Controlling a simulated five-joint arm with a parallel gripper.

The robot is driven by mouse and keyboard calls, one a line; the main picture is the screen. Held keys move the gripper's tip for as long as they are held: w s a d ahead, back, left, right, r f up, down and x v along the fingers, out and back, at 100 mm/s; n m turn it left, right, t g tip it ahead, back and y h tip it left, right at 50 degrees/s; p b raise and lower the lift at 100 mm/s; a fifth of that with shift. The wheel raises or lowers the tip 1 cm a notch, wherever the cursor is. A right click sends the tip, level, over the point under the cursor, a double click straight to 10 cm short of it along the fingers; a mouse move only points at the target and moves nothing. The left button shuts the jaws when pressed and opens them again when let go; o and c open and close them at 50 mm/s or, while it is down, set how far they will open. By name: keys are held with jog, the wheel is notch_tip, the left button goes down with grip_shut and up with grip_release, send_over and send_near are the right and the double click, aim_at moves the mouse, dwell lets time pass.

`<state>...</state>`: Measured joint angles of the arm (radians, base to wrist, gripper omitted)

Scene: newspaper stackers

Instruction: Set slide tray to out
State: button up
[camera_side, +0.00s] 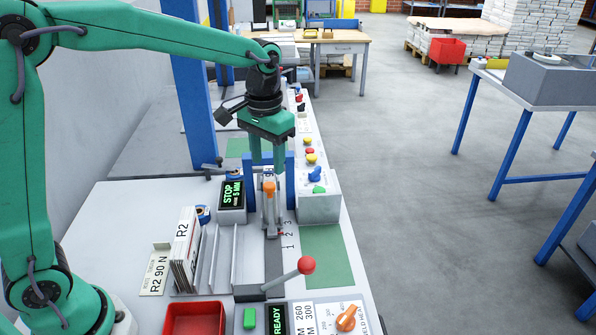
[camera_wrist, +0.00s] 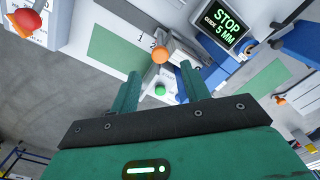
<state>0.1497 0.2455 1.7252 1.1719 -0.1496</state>
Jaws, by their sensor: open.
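No part is labelled slide tray, and I cannot tell for sure which part it is. A grey slide carriage (camera_side: 271,218) with an orange-capped upright (camera_side: 269,187) stands on a dark track marked 1, 2, 3. The orange cap shows in the wrist view (camera_wrist: 160,55), beyond and between my fingertips. My gripper (camera_side: 267,168) is open and points down above the carriage, with nothing visible between its fingers. In the wrist view my gripper (camera_wrist: 161,75) has its two fingers apart. A red ball lever (camera_side: 307,265) leans to the right at the near end of the track.
A display reading STOP 5 MM (camera_side: 232,194) stands left of the carriage. A grey box (camera_side: 319,208) with blue and green knobs stands right. Upright grey plates (camera_side: 215,258), a red bin (camera_side: 194,319) and a READY display (camera_side: 277,320) are nearer.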

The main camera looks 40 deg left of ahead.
aim_at(269, 185)
jog(key=shift+f, duration=3)
grip_shut()
